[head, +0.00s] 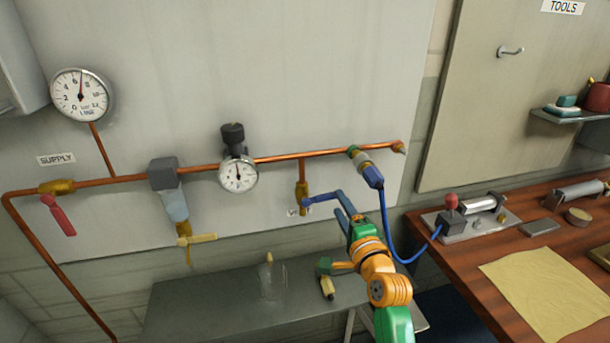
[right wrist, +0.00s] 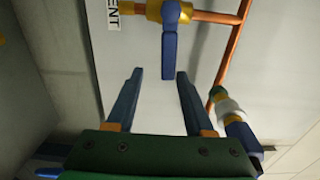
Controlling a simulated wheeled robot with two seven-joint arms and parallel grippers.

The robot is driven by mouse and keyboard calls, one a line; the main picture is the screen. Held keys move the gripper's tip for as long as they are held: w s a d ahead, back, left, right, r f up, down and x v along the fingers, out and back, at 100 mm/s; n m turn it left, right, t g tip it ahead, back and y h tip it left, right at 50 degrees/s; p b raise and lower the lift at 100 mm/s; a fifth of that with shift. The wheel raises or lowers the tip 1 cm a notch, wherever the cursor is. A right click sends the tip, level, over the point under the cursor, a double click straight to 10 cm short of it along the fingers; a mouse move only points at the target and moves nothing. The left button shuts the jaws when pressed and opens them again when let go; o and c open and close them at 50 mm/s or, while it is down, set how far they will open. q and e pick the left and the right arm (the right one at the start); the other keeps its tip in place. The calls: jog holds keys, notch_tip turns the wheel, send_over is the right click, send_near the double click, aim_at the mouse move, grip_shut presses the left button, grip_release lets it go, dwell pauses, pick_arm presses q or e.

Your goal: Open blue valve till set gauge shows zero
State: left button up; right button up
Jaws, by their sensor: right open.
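The blue valve (head: 322,198) is a blue lever on a brass body, on a short copper branch below the main pipe. In the right wrist view its lever (right wrist: 169,58) points toward my right gripper. The set gauge (head: 238,176) is the small white dial under a black regulator knob; its needle points nearly straight up, with numbers too small to read. My right gripper (head: 343,203) is open beside the lever's end. In the right wrist view its fingertips (right wrist: 160,73) lie either side of the lever's end, with gaps visible. My left gripper is not in view.
A line gauge (head: 80,95) reads between 6 and 8. A red supply lever (head: 62,216) and yellow lever (head: 197,239) hang left. A blue hose (head: 386,225) runs close to my right arm. A grey bench (head: 190,310) stands below; a wooden workbench (head: 455,265) stands right.

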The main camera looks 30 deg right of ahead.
aim_at(331, 197)
jog(key=shift+w+a+r, duration=0.1)
jog(key=shift+a+r, duration=0.25)
jog(key=shift+a, duration=0.05)
jog(key=x, duration=0.7)
jog(key=shift+w+a+f, duration=0.1)
jog(key=shift+c, duration=0.2)
grip_shut()
dwell(0.9)
